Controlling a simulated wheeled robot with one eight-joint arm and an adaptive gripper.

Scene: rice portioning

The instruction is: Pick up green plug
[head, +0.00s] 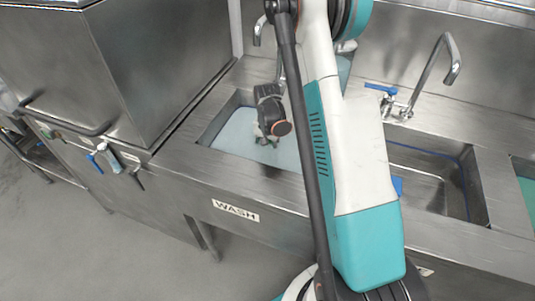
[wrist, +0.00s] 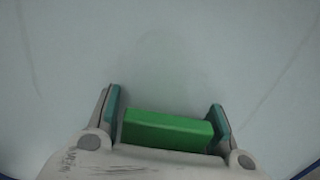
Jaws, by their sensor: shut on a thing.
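The green plug (wrist: 167,130) is a bright green block in the wrist view, lying between the two teal-padded fingers of my gripper (wrist: 166,117). My gripper is shut on it. In the head view my gripper (head: 268,138) reaches down into the left sink basin (head: 225,132), at or close to the pale surface inside. The plug itself cannot be made out in the head view. Whether it touches the surface below is not clear.
A second basin (head: 425,180) is to the right, behind my arm, with a tap (head: 435,75) over it. A large steel machine (head: 130,60) stands on the left. A "WASH" label (head: 236,210) is on the counter front.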

